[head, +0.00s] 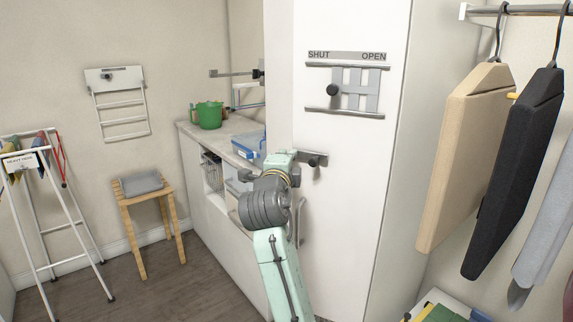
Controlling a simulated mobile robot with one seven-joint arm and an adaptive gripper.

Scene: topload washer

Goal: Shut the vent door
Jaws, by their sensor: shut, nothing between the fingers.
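The vent door (367,91) is a pale grey slotted panel between two horizontal grey rails on the tall white cabinet front. Its round black knob (332,91) is at its left, under the word SHUT on the label strip. OPEN is at the strip's right end. The panel reaches from near the knob to below OPEN. Slots with pale strips show in it; I cannot tell how much opening is covered. My gripper (317,160) appears to be the small dark grey part beyond my mint arm link, below and left of the vent. It looks shut and empty, apart from the knob.
Padded boards (464,155) hang from a rail at the right. A wooden stool (148,209) and a drying rack (62,226) stand at the left. The cabinet front around the vent is clear.

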